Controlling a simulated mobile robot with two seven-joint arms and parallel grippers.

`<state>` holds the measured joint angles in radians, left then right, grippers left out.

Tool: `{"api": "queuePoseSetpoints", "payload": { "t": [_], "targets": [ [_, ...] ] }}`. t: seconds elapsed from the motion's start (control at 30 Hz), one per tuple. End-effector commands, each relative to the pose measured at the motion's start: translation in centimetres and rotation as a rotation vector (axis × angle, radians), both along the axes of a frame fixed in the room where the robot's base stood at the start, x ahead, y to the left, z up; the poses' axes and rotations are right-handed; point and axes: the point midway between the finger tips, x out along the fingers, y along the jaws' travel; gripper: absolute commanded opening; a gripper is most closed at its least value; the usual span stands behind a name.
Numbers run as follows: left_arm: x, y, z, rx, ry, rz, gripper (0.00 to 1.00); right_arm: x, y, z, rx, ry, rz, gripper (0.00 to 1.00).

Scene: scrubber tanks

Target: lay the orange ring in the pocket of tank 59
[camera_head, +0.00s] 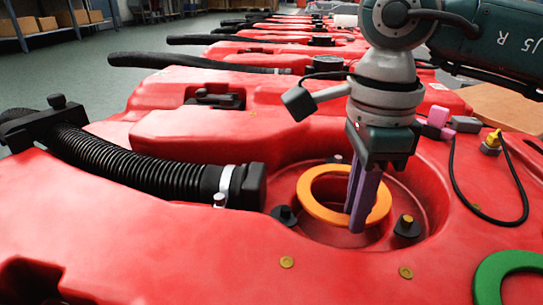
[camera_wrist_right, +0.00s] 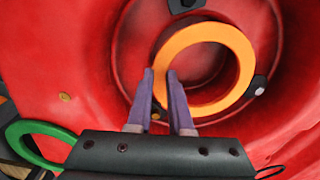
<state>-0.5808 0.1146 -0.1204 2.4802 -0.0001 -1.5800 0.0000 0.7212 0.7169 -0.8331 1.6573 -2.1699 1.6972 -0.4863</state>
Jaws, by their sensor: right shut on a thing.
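The orange ring (camera_head: 305,198) is over the round pocket (camera_head: 432,190) in the red tank (camera_head: 150,255) in front of me. No tank number is readable. My right gripper (camera_head: 355,220) points down with its purple fingers shut on the near right part of the ring's band. In the right wrist view, the ring (camera_wrist_right: 244,75) shows within the pocket's outline, with the fingertips (camera_wrist_right: 160,74) at its left edge. I cannot tell whether the ring touches the pocket floor. My left gripper is not in view.
Dark clips with bolts (camera_head: 407,228) stand around the pocket. A black ribbed hose (camera_head: 140,165) ends at its left. A green ring (camera_head: 490,280) lies at the front right. A black cable (camera_head: 455,190) loops at the right. More red tanks stretch behind.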

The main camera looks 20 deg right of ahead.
Motion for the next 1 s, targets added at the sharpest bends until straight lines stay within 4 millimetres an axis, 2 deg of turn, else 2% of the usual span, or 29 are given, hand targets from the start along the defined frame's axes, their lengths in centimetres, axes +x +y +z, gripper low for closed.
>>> {"api": "queuePoseSetpoints", "payload": {
  "t": [0.4, 0.43, 0.7, 0.73, 1.0],
  "targets": [
    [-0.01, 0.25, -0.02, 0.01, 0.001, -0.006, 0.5, 0.0, 0.01, 0.01, 0.0, 0.0, 0.0, 0.0],
    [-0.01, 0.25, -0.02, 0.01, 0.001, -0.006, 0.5, 0.0, 0.0, 0.01, 0.0, 0.0, 0.0, 0.21],
    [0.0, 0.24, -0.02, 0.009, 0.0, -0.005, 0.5, -0.01, 0.01, 0.0, 0.0, 0.0, 0.0, 0.51],
    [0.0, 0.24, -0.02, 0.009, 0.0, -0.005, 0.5, -0.01, 0.01, 0.0, 0.0, 0.0, 0.0, 0.54],
    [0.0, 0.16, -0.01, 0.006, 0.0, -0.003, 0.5, -0.01, 0.0, -0.01, 0.0, 0.0, 0.0, 0.54]
  ]
}}
